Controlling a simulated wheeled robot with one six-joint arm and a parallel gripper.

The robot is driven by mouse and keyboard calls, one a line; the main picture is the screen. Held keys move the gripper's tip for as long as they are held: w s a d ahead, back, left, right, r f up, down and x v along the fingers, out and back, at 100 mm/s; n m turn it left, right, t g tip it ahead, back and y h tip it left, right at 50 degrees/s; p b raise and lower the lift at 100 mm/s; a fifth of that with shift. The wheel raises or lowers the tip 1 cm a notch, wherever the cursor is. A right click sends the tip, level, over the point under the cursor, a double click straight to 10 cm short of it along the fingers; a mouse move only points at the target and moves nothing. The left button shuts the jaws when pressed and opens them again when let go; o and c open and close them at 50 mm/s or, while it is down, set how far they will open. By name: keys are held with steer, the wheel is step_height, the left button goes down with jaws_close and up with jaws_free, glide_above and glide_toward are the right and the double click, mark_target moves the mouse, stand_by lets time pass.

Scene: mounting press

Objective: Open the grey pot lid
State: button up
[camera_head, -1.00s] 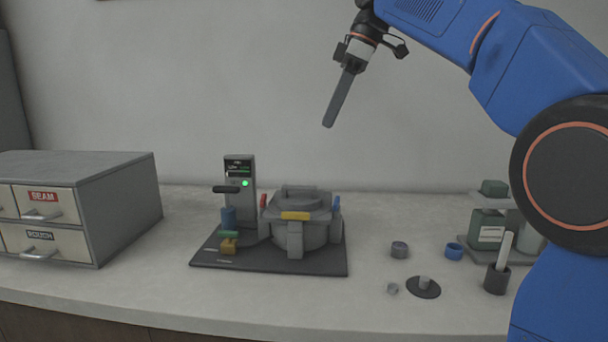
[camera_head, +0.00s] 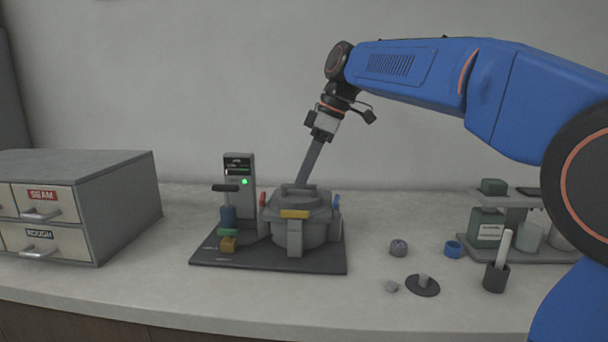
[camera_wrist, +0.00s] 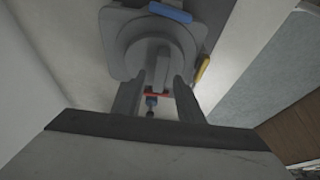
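The grey pot (camera_head: 315,237) stands on a dark base plate (camera_head: 220,262), with its grey lid (camera_head: 312,203) on top. A raised bar handle (camera_head: 287,189) crosses the lid. Red (camera_head: 262,199), yellow (camera_head: 295,214) and blue (camera_head: 336,202) tabs sit around the rim. My gripper (camera_head: 301,184) reaches down, tilted, to the lid handle. In the wrist view my gripper (camera_wrist: 160,84) is open, its two fingers apart on either side of the handle (camera_wrist: 161,64). I cannot tell whether either finger touches it.
A drawer cabinet (camera_head: 110,200) is further left.

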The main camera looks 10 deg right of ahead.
steer(key=shift+a+f, duration=0.1)
steer(key=shift+f, duration=0.2)
jaws_close()
steer(key=shift+w+r, duration=0.1)
steer(key=shift+r, duration=0.05)
